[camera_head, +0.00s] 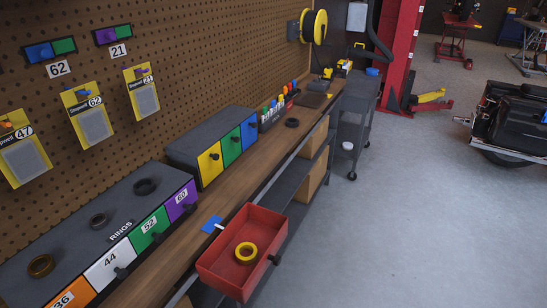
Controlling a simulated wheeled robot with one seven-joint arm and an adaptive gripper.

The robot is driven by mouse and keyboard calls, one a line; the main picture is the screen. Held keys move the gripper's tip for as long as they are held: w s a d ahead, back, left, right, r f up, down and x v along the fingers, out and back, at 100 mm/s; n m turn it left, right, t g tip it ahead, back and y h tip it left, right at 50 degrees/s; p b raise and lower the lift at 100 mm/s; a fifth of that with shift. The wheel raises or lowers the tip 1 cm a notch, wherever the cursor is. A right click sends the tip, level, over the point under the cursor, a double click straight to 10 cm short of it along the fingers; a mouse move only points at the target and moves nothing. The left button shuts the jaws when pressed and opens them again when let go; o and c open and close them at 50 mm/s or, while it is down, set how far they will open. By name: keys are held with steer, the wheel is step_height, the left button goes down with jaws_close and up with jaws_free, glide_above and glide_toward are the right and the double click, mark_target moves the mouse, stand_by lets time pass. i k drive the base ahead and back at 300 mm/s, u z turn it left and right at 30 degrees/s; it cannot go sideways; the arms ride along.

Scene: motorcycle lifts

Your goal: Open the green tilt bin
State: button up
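A dark grey bin unit (205,137) stands on the wooden bench against the pegboard. Its front has yellow, green and blue bins with dark knobs. The green tilt bin (231,147) is the middle one, between the yellow bin (208,164) and the blue bin (248,131). Its front looks flush with the others and closed. My gripper is not in view, and nothing is seen touching the green bin.
A nearer unit marked RINGS (75,232) has orange, white, green and purple fronts. A red open box (228,276) holding a yellow ring (246,252) juts past the bench edge. A grey cart (354,125) stands beyond the bench.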

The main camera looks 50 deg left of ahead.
mark_target(231, 142)
steer(key=k, duration=0.5)
steer(key=u, duration=1.15)
steer(key=i, duration=0.5)
steer(key=k, duration=0.5)
steer(key=z, duration=1.2)
steer(key=i, duration=0.75)
steer(key=u, duration=1.85)
